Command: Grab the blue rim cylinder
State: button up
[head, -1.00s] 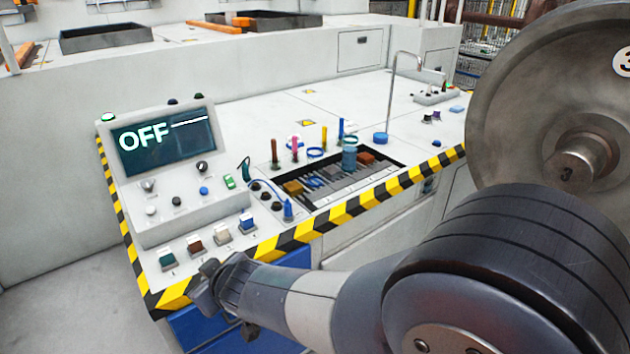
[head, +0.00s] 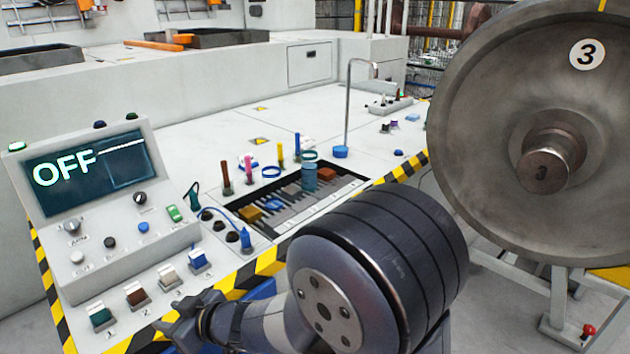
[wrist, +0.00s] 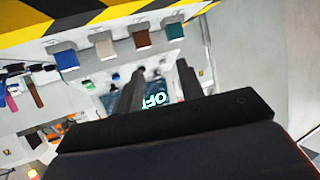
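A blue-teal cylinder (head: 309,178) stands upright at the dark tray (head: 341,194) in the console top; it best fits the blue rim cylinder. Its lower end is partly hidden by the tray contents. In the head view my gripper (head: 178,326) is low at the left, by the console's striped front edge, well apart from the cylinder. In the wrist view my gripper (wrist: 158,84) has its two dark fingers apart with nothing between them. The cylinder cannot be made out in the wrist view.
An OFF screen (head: 88,170) and coloured switches (head: 136,293) are beside my gripper. Blue rings (head: 271,172) and coloured upright pegs (head: 281,150) stand near the tray. A thin bent pole (head: 348,105) rises behind. A large wheel (head: 480,110) fills the right side.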

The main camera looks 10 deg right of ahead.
aim_at(270, 176)
jog(key=i+l+z, duration=0.25)
jog(key=i, duration=0.45)
jog(key=i+l+z, duration=0.15)
jog(key=i+z, duration=0.15)
jog(key=i, duration=0.45)
